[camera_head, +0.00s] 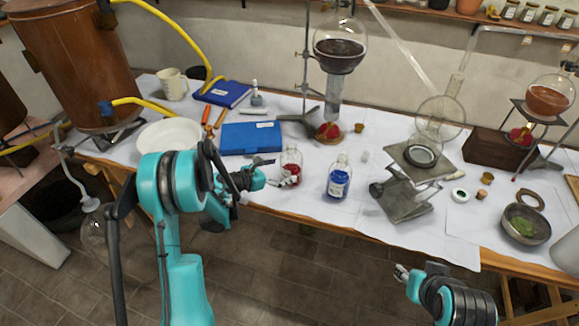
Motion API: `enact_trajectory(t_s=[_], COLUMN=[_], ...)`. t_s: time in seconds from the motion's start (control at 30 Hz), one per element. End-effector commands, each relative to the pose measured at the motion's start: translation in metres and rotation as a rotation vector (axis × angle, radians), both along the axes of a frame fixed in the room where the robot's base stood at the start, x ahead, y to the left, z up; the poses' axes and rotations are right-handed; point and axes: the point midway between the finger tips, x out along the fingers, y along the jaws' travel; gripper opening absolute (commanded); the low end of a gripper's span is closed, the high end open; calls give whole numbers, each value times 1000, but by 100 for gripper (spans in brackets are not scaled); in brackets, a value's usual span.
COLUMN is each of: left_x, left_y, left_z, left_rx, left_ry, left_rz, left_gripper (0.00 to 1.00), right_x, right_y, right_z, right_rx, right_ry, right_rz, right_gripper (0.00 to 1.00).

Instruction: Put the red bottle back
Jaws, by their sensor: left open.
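The red bottle (292,160), a small clear glass bottle with red contents, stands upright on the white-covered table near its front edge. My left gripper (277,172) reaches in from the left and is open, with its fingers at the bottle's left and front side. I cannot tell whether they touch the glass. A similar bottle with blue contents (339,178) and a pale label stands to the right of the red one. My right gripper (401,273) is low in front of the table, away from the bottles; its finger opening is unclear.
A blue case (250,138) lies behind the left gripper, with a white bowl (169,138) to its left. A stand with a dark-filled flask (340,55) rises behind. A metal lab jack (408,190) stands right of the blue bottle. White paper between the bottles is clear.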

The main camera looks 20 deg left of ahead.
Motion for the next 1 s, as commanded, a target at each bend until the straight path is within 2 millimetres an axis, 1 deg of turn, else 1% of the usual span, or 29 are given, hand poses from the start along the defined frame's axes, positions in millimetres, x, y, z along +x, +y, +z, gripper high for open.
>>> enact_trajectory(t_s=[0.03, 0.2, 0.33, 0.4, 0.47, 0.53, 0.57, 0.67, 0.7, 0.77, 0.8, 0.87, 0.9, 0.97, 1.0], left_x=[-10, -36, -50, -54, -54, -48, -44, -30, -27, -27, -31, -41, -50, -67, -81], left_y=[8, 26, 35, 37, 37, 35, 33, 30, 31, 36, 41, 51, 57, 65, 69], left_z=[7, 19, 24, 26, 34, 57, 73, 146, 180, 226, 252, 281, 294, 305, 306], left_rx=[0, 0, 1, -1, -18, -76, -119, -345, -468, -674, -818, -1039, -1188, -1411, -1559], left_ry=[0, 0, 0, -1, -8, -28, -39, -90, -105, -117, -116, -102, -82, -40, -3], left_rz=[4, 4, 2, 2, 15, 57, 87, 232, 302, 413, 486, 592, 664, 771, 845], left_gripper=[89, 89, 89, 89, 89, 89, 89, 89, 89, 89, 89, 89, 89, 89, 89], right_x=[0, 0, 0, 0, 0, 0, 0, 0, 0, 0, 0, 0, 0, 0, 0], right_y=[0, 0, 0, 0, 0, 0, 0, 0, 0, 0, 0, 0, 0, 0, 0], right_z=[6, 14, 17, 18, 19, 19, 18, 18, 18, 18, 18, 18, 18, 18, 18], right_rx=[0, 0, 0, 0, 0, 0, 0, 0, 0, 0, 0, 0, 0, 0, 0], right_ry=[0, 0, 0, 0, 0, 0, 0, 0, 0, 0, 0, 0, 0, 0, 0], right_rz=[0, 0, 0, 0, 0, 0, 0, 0, 0, 0, 0, 0, 0, 0, 0], right_gripper=[40, 40, 40, 40, 40, 40, 40, 40, 40, 40, 40, 40, 40, 40, 40])
